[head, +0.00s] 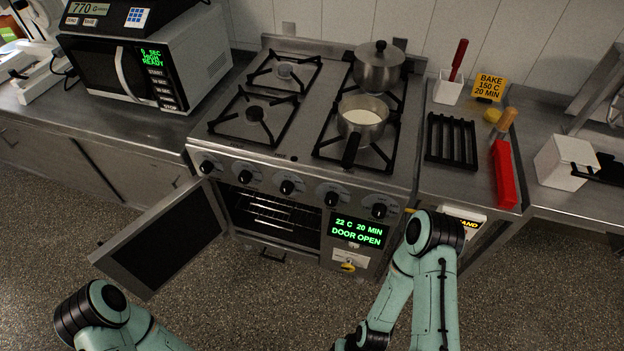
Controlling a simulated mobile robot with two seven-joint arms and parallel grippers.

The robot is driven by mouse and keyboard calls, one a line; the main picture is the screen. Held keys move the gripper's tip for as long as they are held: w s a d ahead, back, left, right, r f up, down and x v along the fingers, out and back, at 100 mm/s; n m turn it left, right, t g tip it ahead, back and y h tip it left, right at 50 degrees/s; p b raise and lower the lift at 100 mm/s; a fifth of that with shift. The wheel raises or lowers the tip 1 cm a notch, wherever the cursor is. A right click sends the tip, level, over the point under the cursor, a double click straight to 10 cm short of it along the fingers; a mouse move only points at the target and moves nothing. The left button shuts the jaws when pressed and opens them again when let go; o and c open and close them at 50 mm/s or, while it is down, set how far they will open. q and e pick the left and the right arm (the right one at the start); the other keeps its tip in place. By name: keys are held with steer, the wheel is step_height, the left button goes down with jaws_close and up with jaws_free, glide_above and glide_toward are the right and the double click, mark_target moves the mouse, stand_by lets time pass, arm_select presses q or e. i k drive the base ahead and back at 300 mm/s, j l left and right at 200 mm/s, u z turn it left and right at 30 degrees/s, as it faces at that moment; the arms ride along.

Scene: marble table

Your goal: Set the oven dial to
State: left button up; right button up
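The oven (300,165) is a steel range with a row of several black dials along its front, among them the rightmost dial (378,210). A green display (358,232) below reads "22 C 20 MIN DOOR OPEN". A yellow-marked knob (348,267) sits on a small plate under the display. The oven door (165,240) is swung open to the left, and a wire rack (270,212) shows inside. A yellow card (488,87) reads "BAKE 150 C 20 MIN". Only links of my two arms show at the bottom; neither gripper's fingers are visible.
A saucepan (362,118) with pale contents and a lidded pot (379,68) stand on the hob. A microwave (148,62) is at left. A black rack (451,140) and a red-cased item (503,174) lie on the right counter. My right arm is close to the oven's right front.

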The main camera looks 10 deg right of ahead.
mark_target(380, 211)
steer(key=l+z, duration=0.1)
steer(key=z, duration=0.25)
steer(key=l+z, duration=0.1)
steer(key=z, duration=0.25)
steer(key=i+l+z, duration=0.1)
steer(key=z, duration=0.25)
